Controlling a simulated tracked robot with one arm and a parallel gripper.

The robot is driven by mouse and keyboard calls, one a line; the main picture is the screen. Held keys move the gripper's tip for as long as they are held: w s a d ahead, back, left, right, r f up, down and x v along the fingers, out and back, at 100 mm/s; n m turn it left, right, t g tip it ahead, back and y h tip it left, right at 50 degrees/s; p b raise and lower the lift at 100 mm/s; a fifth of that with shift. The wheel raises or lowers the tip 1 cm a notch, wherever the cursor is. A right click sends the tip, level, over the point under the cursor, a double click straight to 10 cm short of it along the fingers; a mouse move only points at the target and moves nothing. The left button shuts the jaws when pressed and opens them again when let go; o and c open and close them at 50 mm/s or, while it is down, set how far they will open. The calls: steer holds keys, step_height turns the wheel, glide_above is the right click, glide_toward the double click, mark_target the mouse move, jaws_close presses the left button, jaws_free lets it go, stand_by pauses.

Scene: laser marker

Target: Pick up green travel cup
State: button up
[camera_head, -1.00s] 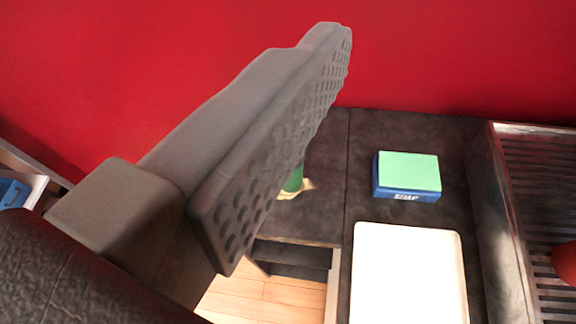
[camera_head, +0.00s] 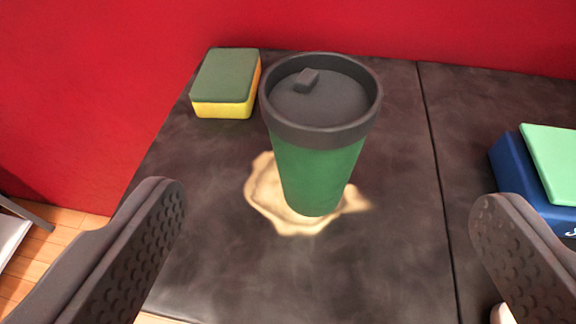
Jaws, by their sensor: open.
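The green travel cup (camera_head: 318,172) with a black lid stands upright on the dark counter. A beige spill lies around its base. My gripper (camera_head: 325,215) is open and empty, with one finger at the lower left and the other at the lower right of the view. The cup stands ahead of the fingers, between them in the picture, and neither finger touches it.
A green and yellow sponge (camera_head: 226,84) lies just behind and left of the cup. A blue and green soap box (camera_head: 540,172) lies to the right, behind the right finger. A red wall (camera_head: 450,30) rises behind the counter (camera_head: 400,240).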

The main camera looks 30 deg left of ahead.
mark_target(323, 132)
steer(key=p+x, duration=0.3)
steer(key=x, duration=0.3)
steer(key=shift+w+a+f, duration=0.2)
steer(key=shift+w, duration=0.1)
steer(key=shift+x, duration=0.8)
steer(key=shift+p+x, duration=0.55)
steer(key=shift+x, duration=1.75)
steer(key=shift+a+r, duration=0.1)
steer(key=c, duration=0.8)
